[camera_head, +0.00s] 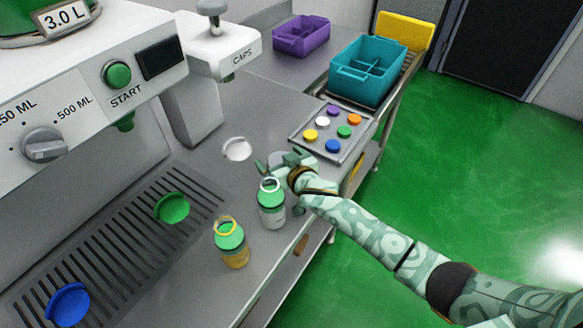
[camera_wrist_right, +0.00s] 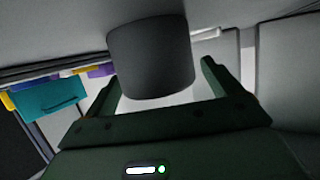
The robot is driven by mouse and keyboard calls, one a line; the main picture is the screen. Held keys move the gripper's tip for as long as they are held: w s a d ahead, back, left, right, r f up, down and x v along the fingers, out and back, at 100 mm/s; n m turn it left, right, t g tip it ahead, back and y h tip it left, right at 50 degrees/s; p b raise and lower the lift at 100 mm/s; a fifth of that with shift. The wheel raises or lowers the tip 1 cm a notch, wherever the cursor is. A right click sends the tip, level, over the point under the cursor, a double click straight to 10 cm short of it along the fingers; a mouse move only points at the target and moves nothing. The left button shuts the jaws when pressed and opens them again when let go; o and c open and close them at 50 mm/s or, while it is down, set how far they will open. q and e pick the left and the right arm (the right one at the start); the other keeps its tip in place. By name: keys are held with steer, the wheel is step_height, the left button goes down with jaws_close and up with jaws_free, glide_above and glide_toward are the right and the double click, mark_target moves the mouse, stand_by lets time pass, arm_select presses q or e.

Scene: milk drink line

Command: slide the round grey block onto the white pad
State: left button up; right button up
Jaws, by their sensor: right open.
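The round grey block (camera_head: 277,158) stands on the grey counter, partly hidden by my right gripper. In the right wrist view the block (camera_wrist_right: 150,62) is a dark grey cylinder between the two fingers. The white pad (camera_head: 238,149) is a round white patch on the counter, just left of the block and apart from it in the head view. My right gripper (camera_head: 281,161) is open at counter level, with one finger on each side of the block. Whether the fingers touch it I cannot tell. My left gripper is out of view.
A tray of coloured caps (camera_head: 305,145) lies to the right. The dispensing machine (camera_head: 95,85) and caps post (camera_head: 192,105) stand left and behind.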

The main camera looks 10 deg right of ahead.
steer(key=f+p+v, duration=0.2)
steer(key=p+v, duration=0.5)
steer(key=v, duration=1.5)
steer(key=shift+s+d, duration=0.25)
steer(key=shift+s, duration=0.5)
